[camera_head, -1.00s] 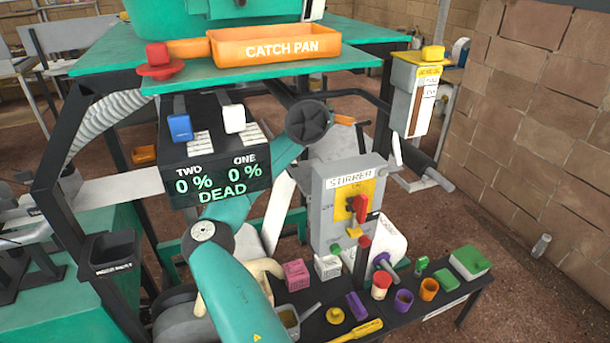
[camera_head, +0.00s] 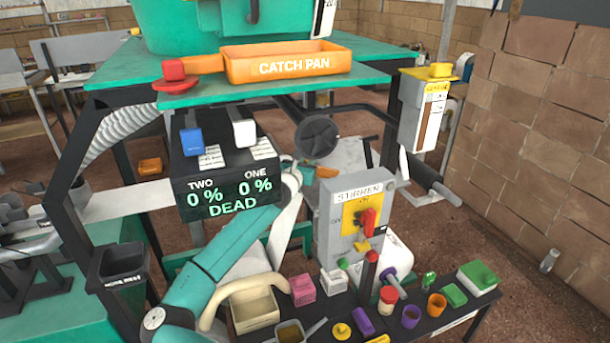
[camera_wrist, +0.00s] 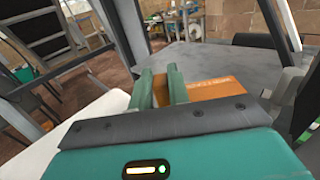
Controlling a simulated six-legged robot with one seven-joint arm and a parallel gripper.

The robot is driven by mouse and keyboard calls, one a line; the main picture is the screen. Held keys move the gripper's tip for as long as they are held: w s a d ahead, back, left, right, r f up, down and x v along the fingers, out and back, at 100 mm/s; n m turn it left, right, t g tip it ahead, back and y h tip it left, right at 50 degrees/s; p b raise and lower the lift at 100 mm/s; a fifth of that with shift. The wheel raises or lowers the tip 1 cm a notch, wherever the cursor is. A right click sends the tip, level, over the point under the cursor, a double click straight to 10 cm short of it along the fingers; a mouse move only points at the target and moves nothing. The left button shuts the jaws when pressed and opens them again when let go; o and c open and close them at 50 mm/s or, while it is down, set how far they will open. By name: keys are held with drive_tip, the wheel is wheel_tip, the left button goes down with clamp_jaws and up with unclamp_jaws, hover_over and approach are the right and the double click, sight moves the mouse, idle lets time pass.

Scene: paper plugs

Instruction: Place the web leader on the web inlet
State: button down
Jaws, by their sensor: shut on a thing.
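In the head view a small orange patch (camera_head: 327,172) shows beyond the arm, below the black round hub; the gripper there is mostly hidden. A grey flat plate (camera_wrist: 215,58) lies ahead of the sheet in the wrist view. I cannot tell for certain which part is the web inlet, or whether the sheet touches the plate.
A black display box (camera_head: 222,185) is above the arm. A white strip (camera_head: 130,200) is at left. The orange catch pan (camera_head: 285,64) sits on the green deck.

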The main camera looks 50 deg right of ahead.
drive_tip(key=shift+a+f, duration=0.45)
drive_tip(key=shift+f, duration=0.2)
drive_tip(key=shift+a+f, duration=0.2)
drive_tip(key=shift+f, duration=1.45)
drive_tip(key=shift+f, duration=0.15)
drive_tip(key=c, duration=1.3)
unclamp_jaws()
drive_tip(key=shift+c, duration=0.2)
drive_tip(key=shift+r, duration=0.2)
drive_tip(key=v, duration=1.2)
drive_tip(key=shift+f, duration=0.1)
